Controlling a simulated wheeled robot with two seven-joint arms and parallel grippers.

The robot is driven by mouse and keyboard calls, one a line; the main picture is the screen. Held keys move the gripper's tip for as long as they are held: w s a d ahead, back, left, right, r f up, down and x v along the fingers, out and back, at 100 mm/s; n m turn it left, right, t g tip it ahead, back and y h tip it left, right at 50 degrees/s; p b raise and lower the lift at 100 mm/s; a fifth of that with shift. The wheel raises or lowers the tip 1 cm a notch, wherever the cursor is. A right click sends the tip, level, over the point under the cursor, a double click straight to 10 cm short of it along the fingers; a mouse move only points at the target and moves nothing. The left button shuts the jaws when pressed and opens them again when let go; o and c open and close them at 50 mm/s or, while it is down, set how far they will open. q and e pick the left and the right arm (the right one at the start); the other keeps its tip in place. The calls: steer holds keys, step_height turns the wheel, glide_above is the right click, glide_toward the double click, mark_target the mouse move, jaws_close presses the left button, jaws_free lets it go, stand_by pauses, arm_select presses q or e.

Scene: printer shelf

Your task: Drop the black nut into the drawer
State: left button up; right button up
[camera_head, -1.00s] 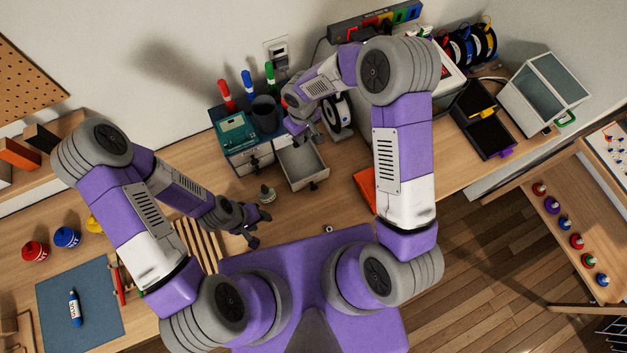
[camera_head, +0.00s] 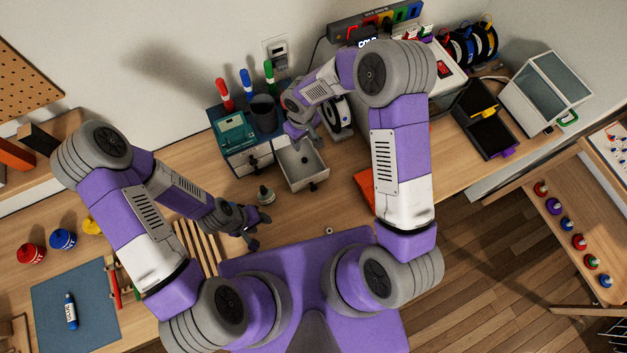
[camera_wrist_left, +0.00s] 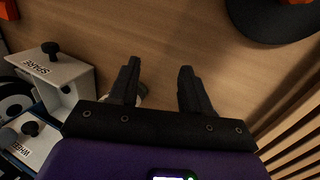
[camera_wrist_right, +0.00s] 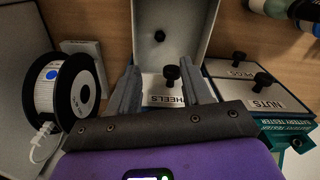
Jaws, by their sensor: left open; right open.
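The black nut (camera_head: 305,160) lies inside the pulled-out, light-grey drawer (camera_head: 293,181). The right wrist view shows the nut (camera_wrist_right: 160,36) as a small dark piece on the drawer floor (camera_wrist_right: 180,18). In the left wrist view this drawer's front (camera_wrist_left: 58,72) reads SPARE. My right gripper (camera_wrist_right: 160,68) is open and empty over the drawer's cabinet end, apart from the nut. My left gripper (camera_head: 259,231) is open and empty above the table, left of and in front of the drawer; it also shows in the left wrist view (camera_wrist_left: 159,66).
Closed WHEELS (camera_wrist_right: 166,93) and NUTS (camera_wrist_right: 263,98) drawers sit in the cabinet. A spool (camera_wrist_right: 62,92) stands beside it. A slatted wooden rack (camera_head: 196,247) lies near my left gripper.

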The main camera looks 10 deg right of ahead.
step_height(320, 180, up, 8)
steer(key=shift+f+b, duration=0.2)
steer(key=shift+b, duration=0.1)
stand_by(0.4)
